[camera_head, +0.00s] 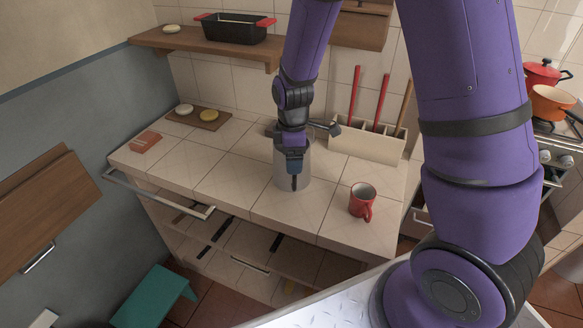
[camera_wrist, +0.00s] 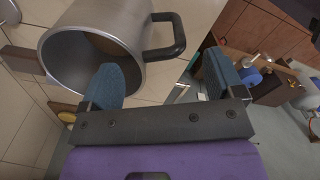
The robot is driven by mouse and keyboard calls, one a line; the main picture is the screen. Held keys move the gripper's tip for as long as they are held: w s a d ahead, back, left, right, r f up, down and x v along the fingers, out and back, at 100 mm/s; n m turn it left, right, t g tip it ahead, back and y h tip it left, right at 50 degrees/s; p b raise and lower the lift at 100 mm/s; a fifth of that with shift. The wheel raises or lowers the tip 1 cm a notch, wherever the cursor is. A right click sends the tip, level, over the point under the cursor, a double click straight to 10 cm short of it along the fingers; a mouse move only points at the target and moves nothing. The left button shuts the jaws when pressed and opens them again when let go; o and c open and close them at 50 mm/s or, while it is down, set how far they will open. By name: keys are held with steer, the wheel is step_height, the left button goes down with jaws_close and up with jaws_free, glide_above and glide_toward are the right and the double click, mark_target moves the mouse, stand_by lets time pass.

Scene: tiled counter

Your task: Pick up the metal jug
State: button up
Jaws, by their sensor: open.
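The metal jug (camera_head: 303,165) stands on the tiled counter (camera_head: 240,180), partly hidden behind my gripper in the head view. In the wrist view the metal jug (camera_wrist: 64,62) shows as a grey open-topped cylinder with a dark handle (camera_wrist: 168,38) on its right side. My gripper (camera_head: 294,178) points down at the jug's near side. In the wrist view my gripper (camera_wrist: 162,82) has its two blue fingers spread apart. The left finger overlaps the jug's rim in the picture, and the handle lies ahead between the fingers. I cannot tell whether a finger touches the jug.
A red mug (camera_head: 362,201) stands to the right of the jug. A utensil rack (camera_head: 368,143) with red-handled tools stands behind it. The counter's front left is clear.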

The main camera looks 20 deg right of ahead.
steer(key=shift+s+d+f, duration=0.15)
steer(key=shift+f, duration=2.45)
steer(key=c, duration=1.4)
steer(key=shift+c, duration=0.2)
step_height(320, 180, up, 10)
steer(key=shift+r, duration=0.1)
